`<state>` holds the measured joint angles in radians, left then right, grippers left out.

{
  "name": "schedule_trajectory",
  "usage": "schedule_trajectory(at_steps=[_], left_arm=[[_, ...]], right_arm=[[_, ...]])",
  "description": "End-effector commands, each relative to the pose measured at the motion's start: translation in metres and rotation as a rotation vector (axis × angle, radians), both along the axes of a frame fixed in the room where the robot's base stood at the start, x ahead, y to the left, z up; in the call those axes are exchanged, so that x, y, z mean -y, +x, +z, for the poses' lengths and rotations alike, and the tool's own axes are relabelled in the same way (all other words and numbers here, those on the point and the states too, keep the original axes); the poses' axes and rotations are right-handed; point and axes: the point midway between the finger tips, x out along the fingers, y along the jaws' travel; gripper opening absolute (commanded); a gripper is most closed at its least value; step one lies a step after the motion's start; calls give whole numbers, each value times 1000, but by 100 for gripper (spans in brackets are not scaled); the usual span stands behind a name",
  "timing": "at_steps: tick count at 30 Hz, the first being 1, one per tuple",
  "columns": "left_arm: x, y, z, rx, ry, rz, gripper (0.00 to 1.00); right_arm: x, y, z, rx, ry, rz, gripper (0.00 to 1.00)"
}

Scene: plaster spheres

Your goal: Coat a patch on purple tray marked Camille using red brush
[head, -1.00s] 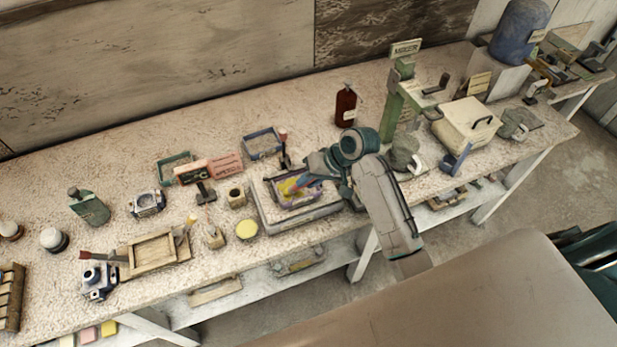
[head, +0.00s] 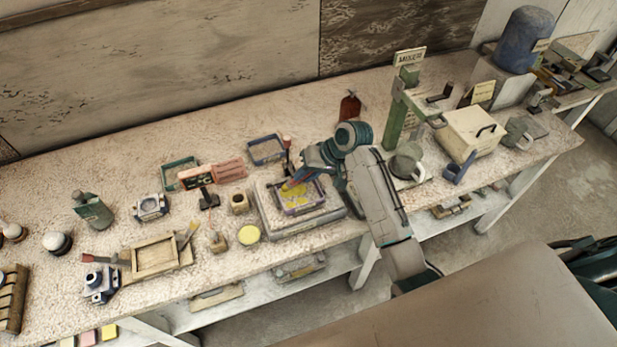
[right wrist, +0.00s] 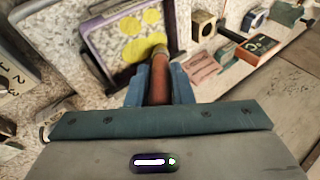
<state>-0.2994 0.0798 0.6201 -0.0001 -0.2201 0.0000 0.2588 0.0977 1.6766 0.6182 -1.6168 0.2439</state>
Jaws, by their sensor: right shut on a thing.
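The purple tray (head: 301,212) lies on a pale raised slab on the bench. Its grey panel carries several yellow patches, clear in the right wrist view (right wrist: 108,63). No name is readable on it. My right gripper (head: 300,180) is over the tray, shut on the red brush (right wrist: 160,88). I cannot tell whether the bristles touch. My left gripper is not in view.
A round yellow-topped pot (head: 249,235) and a small wooden block (head: 239,202) stand left of the tray. A pink and red block (head: 226,171) lies behind them. A green stand (head: 396,118) and cream box (head: 472,133) are to the right.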

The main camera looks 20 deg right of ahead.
Motion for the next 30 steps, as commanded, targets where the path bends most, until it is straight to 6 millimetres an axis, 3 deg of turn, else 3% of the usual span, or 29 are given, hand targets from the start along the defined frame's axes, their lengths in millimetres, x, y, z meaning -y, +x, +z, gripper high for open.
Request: schedule_trajectory(at_steps=[9,19,30], left_arm=[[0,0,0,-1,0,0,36],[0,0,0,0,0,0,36],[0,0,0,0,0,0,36]], right_arm=[[0,4,3,13,1,-5,0],[1,-18,15,12,1,-4,0],[1,-21,15,8,0,-4,0]])
